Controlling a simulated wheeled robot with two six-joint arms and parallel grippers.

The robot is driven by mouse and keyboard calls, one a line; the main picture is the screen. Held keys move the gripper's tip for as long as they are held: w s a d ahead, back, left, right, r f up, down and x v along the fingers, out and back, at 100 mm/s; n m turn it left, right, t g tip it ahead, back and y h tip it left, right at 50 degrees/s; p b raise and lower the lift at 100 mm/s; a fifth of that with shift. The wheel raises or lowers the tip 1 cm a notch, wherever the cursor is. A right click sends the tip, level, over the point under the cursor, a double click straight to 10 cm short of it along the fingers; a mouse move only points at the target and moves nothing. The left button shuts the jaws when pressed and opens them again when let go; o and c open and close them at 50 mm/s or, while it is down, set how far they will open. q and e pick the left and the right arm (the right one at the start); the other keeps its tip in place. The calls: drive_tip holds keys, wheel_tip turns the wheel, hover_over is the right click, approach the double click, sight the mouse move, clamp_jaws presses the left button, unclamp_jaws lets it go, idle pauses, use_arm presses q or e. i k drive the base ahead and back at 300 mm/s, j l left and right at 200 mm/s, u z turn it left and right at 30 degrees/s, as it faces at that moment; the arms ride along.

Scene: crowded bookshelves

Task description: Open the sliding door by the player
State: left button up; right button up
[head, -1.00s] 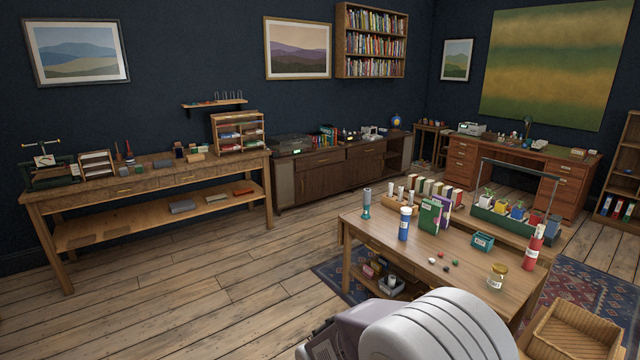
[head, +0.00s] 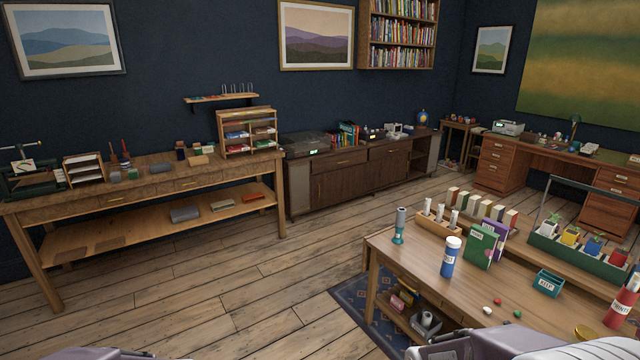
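A long dark wooden sideboard (head: 366,178) stands against the back wall, to the right of the long workbench. A dark player (head: 307,144) with a small green lit display sits on its left end. Below and right of the player is a brown door panel (head: 340,187), which looks closed. A lighter grey-brown panel (head: 299,190) is at the sideboard's left end. Only parts of my arms show at the bottom edge; neither gripper's fingers are in view.
A workbench (head: 150,186) with a lower shelf stands at the left. A wooden table (head: 400,250) with bottles, books and small balls is at the right front, partly on a patterned rug (head: 352,300). Bare plank floor (head: 240,290) lies open between me and the sideboard.

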sight(327, 188)
drive_tip(key=i+z, duration=0.1)
drive_tip(key=i, duration=3.45)
drive_tip(key=i+u, duration=0.1)
drive_tip(key=i, duration=0.45)
drive_tip(key=i+l+u, duration=0.1)
drive_tip(key=i, duration=0.4)
drive_tip(key=i+l+u, duration=0.15)
drive_tip(key=i, duration=0.4)
drive_tip(key=i+l+u, duration=0.1)
drive_tip(key=i, duration=0.4)
drive_tip(key=i+l+u, duration=0.1)
drive_tip(key=i+l, duration=0.25)
drive_tip(key=i, duration=0.2)
drive_tip(key=i+l+u, duration=0.35)
drive_tip(key=i+j, duration=0.05)
drive_tip(key=i, duration=0.05)
